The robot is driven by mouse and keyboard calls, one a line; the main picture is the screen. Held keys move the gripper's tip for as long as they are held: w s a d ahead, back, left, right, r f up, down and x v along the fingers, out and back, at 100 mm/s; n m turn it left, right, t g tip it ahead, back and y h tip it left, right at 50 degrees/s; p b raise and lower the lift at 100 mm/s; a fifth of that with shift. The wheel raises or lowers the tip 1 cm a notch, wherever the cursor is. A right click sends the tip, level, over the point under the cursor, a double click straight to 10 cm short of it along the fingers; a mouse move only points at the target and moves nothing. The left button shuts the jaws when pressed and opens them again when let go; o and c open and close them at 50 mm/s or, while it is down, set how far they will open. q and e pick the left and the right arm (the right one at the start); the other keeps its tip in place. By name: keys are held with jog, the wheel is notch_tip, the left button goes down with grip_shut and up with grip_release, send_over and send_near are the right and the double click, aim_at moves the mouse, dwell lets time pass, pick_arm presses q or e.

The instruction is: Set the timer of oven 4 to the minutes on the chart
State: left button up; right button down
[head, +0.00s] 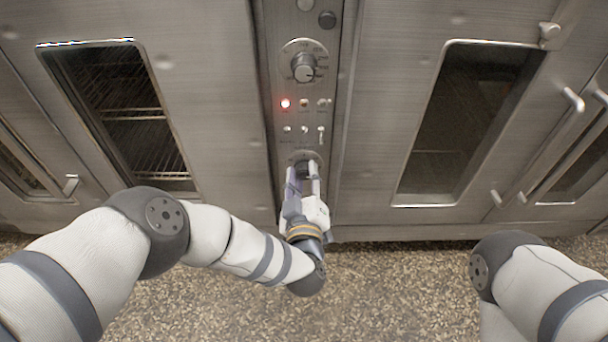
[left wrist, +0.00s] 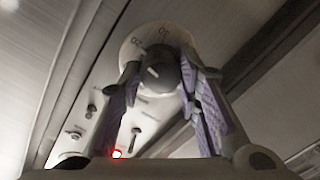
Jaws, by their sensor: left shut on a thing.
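A narrow metal control panel (head: 285,75) runs between two ovens in the head view. My left gripper (head: 303,172) is at its lower end, shut on the dark lower timer knob (left wrist: 160,72). In the left wrist view the two fingers (left wrist: 158,85) sit on either side of this knob. In the head view the fingers hide most of the knob. My right gripper is out of view. No chart or oven number can be read.
An upper dial (head: 304,68) sits higher on the panel. Below it are a lit red lamp (head: 285,104) and several small switches. Oven doors with windows (head: 118,115) (head: 468,120) stand on both sides. Handles stick out at the right (head: 573,99). The speckled floor (head: 400,285) is clear.

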pick_arm(q)
jog(key=shift+a, duration=0.1)
dwell(0.3)
jog(key=o, duration=1.1)
jog(key=shift+o, duration=0.2)
jog(key=s, duration=1.2)
jog(key=shift+r, duration=0.35)
